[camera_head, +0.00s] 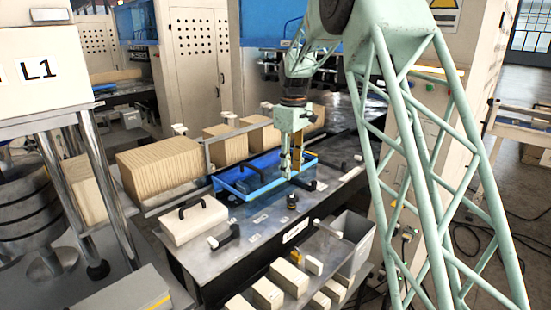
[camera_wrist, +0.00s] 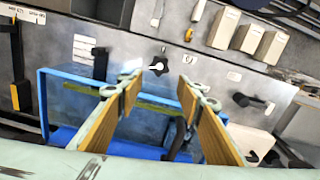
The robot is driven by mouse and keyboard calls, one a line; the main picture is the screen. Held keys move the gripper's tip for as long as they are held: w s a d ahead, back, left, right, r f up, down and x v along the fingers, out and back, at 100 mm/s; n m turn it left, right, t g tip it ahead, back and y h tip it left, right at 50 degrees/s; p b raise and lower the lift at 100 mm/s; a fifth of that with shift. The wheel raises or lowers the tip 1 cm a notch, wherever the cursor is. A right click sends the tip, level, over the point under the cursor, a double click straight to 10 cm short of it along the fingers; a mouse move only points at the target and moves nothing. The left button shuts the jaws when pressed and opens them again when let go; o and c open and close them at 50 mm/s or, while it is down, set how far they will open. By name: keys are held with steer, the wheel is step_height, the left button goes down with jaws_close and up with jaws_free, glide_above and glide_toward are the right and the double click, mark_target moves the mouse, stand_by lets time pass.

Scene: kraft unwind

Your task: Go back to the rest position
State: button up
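My gripper (camera_head: 290,172) hangs pointing down over the right part of the blue tray (camera_head: 228,190) on the metal bench. In the wrist view my gripper (camera_wrist: 161,78) has its two tan-padded fingers spread apart, with nothing held between the tips. The blue tray (camera_wrist: 43,95) lies below and around the fingers in that view. A dark curved piece (camera_wrist: 179,138) shows between the fingers, deeper down; I cannot tell what it belongs to. The height of the fingertips above the tray is unclear.
A white lidded box (camera_head: 193,222) with a dark handle sits left on the bench. Ribbed tan blocks (camera_head: 160,165) stand behind the tray. A black knob (camera_head: 292,201) rises in front. Cream blocks (camera_head: 290,277) and a grey bin (camera_head: 352,238) lie at the front.

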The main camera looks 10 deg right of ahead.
steer(key=s+r+m+t+b, duration=0.15)
steer(key=s+r, duration=0.35)
steer(key=s, duration=0.5)
steer(key=s+r+m+b, duration=0.1)
steer(key=s+r+m, duration=0.1)
steer(key=s+r, duration=0.6)
steer(key=s+r+m+t+b, duration=0.1)
steer(key=s+r, duration=0.2)
steer(key=s, duration=1)
steer(key=s+f+m+b, duration=0.2)
steer(key=s+f, duration=0.2)
steer(key=s, duration=1.1)
steer(key=s+f+m+t+b, duration=0.1)
steer(key=s+f, duration=0.3)
steer(key=s, duration=1.2)
steer(key=shift+s+d+m+b, duration=0.15)
steer(key=shift+d+m+b, duration=0.25)
steer(key=shift+m, duration=0.35)
